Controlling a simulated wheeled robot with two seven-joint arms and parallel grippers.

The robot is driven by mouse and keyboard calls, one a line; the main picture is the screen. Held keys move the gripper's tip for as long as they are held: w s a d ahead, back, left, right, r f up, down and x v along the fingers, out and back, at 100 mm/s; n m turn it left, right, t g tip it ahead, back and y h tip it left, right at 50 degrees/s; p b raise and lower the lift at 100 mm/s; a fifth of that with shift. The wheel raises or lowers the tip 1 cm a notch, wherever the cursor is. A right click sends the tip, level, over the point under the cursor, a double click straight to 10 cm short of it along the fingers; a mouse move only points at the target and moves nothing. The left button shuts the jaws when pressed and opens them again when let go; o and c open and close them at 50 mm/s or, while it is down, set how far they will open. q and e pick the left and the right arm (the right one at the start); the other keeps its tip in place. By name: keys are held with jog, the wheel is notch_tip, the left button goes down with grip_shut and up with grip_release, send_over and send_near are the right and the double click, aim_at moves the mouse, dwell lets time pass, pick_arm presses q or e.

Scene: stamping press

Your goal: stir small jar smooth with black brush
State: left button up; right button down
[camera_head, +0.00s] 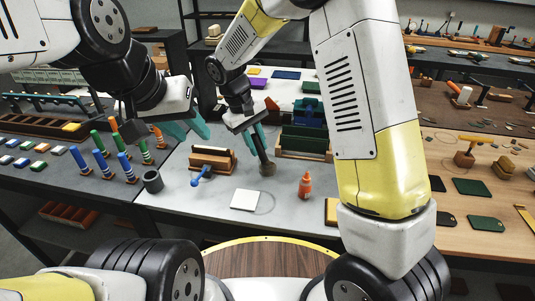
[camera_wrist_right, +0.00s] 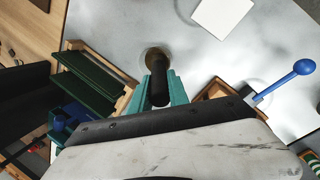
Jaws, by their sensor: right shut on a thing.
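My right gripper (camera_head: 256,142) is shut on the black brush (camera_wrist_right: 160,85), whose dark handle stands between the teal fingers. In the head view the brush leans slightly, its lower end down at the bench. A brownish round shape (camera_head: 267,169) sits at that lower end; it also shows in the right wrist view (camera_wrist_right: 154,58). I cannot tell whether it is bristles or a vessel. A small dark, open-topped jar (camera_head: 152,181) stands apart to the left, near the bench's front edge. My left gripper (camera_head: 186,129) is open and empty above the bench, behind this jar.
A wooden block holder with a blue-knobbed tool (camera_head: 201,177) stands left of the brush. A green slotted rack (camera_head: 304,142) is behind. Several colored markers (camera_head: 101,163) stand at left.

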jog(key=shift+r, duration=3.9)
jog(key=shift+a, duration=0.1)
